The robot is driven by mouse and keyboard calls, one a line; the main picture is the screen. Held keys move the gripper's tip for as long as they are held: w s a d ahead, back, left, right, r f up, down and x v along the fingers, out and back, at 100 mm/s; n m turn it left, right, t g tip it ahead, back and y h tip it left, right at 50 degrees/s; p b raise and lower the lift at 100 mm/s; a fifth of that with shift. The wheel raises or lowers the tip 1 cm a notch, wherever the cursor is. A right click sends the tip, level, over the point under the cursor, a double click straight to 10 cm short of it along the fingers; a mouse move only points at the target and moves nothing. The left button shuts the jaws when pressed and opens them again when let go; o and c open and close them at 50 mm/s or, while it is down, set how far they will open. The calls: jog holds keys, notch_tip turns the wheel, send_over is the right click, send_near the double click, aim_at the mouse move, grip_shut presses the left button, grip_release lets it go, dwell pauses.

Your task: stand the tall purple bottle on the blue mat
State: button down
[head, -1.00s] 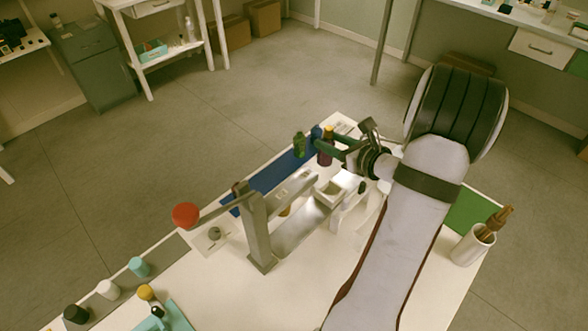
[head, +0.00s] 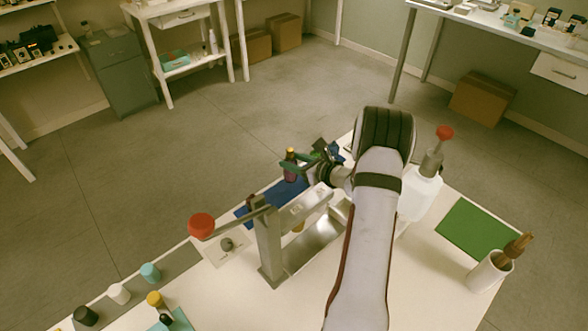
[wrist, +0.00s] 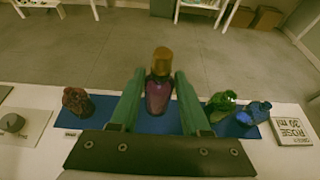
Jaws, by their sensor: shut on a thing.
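My gripper (wrist: 156,98) is shut on the tall purple bottle (wrist: 157,96), which has a gold cap and looks upright between the green fingers. The purple bottle also shows in the head view (head: 291,169), above or at the blue mat (head: 267,196). In the wrist view the blue mat (wrist: 103,110) runs behind and to both sides of the bottle. I cannot tell whether the bottle's base touches it. A dark red bottle (wrist: 77,101) is on the mat at left. A green bottle (wrist: 220,104) and a blue bottle (wrist: 251,112) are at right.
A metal press with a red knob (head: 201,226) stands in front of the mat. A white bottle with a red-topped pump (head: 420,195) is right of my arm. A green mat (head: 476,229) and a white cup (head: 490,273) lie farther right.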

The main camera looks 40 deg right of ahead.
aim_at(294, 181)
jog(key=shift+f, duration=1.55)
jog(key=shift+f, duration=0.15)
jog(key=shift+c, duration=1.9)
grip_release()
jog(key=shift+s+r, duration=0.1)
jog(key=shift+r, duration=0.1)
jog(key=v, duration=1.2)
